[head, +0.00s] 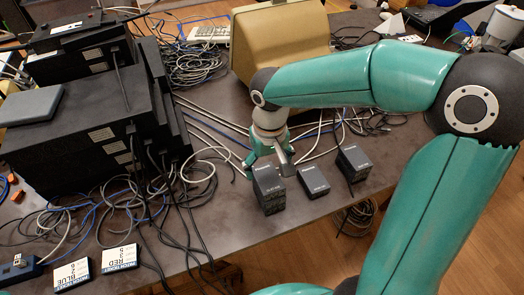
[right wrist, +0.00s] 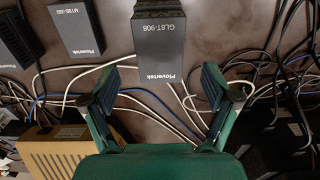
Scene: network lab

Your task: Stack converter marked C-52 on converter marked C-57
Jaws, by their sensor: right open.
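Several dark converters with pale lettering stand near the table's front edge. The left one (head: 269,190) is clearly taller than the others and looks like one box on another, though I cannot make out a seam. The middle converter (head: 313,181) and the right converter (head: 354,163) lie low on the table; the middle one also shows in the wrist view (right wrist: 78,30). I cannot read C-52 or C-57. My right gripper (head: 272,157) is open and empty, just behind the tall one. My left gripper is out of view.
Black network boxes (head: 95,120) are stacked at the left. A beige monitor (head: 280,40) stands behind my right gripper. Loose cables (head: 205,65) cover much of the table. Labelled cards (head: 121,257) lie at the front left. Bare table shows left of the tall converter.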

